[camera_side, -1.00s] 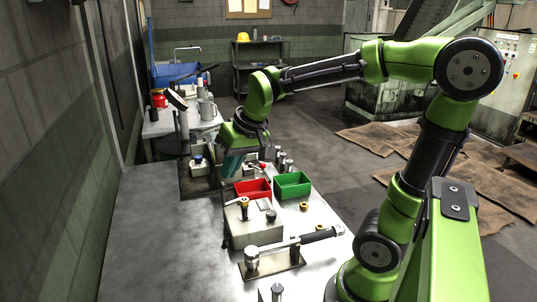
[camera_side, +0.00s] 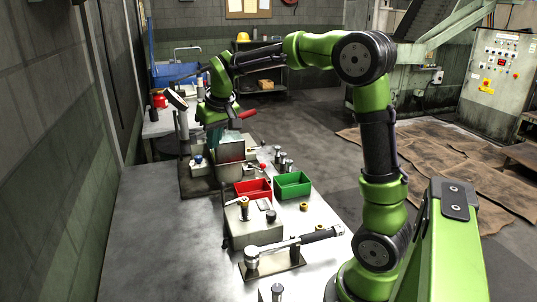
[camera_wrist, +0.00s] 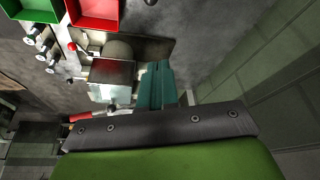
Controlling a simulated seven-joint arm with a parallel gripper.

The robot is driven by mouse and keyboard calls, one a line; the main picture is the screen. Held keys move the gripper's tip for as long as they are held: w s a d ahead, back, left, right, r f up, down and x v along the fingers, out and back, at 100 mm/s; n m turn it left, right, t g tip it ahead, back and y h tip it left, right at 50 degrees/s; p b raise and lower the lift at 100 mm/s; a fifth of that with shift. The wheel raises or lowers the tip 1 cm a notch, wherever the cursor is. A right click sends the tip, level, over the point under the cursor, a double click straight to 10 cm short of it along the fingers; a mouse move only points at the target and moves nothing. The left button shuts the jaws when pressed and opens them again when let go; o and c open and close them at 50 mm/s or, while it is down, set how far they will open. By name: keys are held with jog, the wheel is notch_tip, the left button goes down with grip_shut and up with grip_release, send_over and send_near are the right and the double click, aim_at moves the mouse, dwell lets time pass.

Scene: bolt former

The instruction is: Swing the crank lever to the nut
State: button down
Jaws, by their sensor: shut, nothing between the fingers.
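My gripper (camera_side: 216,138) is shut, with nothing between its teal fingers. It is beside a grey machine block (camera_side: 231,152) at the far end of the bench, and in the wrist view the fingers (camera_wrist: 156,80) reach along the block's right side (camera_wrist: 110,72). A red-handled lever (camera_side: 248,114) shows just right of my gripper; its red grip also shows in the wrist view (camera_wrist: 80,117). A long lever with a black grip (camera_side: 318,236) lies over a dark plate at the near end. I cannot tell for sure which is the crank lever.
A red bin (camera_side: 253,188) and a green bin (camera_side: 292,185) stand right of the block, with several metal cylinders (camera_side: 284,163) behind them. The bench's left part (camera_side: 160,240) is clear.

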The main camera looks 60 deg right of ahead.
aim_at(221, 185)
notch_tip(221, 185, down, 10)
jog(key=shift+s+f, duration=0.2)
dwell(0.4)
jog(key=shift+a, duration=0.1)
dwell(0.3)
jog(key=n, duration=0.2)
jog(key=s+a+n+y, duration=0.1)
jog(key=n, duration=0.1)
jog(key=shift+s+y, duration=0.3)
jog(key=shift+s+n+g+y, duration=0.15)
jog(key=shift+s+n+y, duration=0.3)
jog(key=shift+s+n, duration=0.65)
jog(key=shift+s+n+g+y, duration=0.1)
jog(key=shift+s+n+y, duration=0.4)
jog(key=shift+n, duration=1.2)
jog(key=shift+s+n+g+y, duration=0.15)
jog(key=shift+s+n+y, duration=0.3)
jog(key=shift+s+n, duration=0.65)
jog(key=shift+w+d+n, duration=0.1)
jog(key=shift+d+n, duration=0.1)
jog(key=shift+n, duration=0.1)
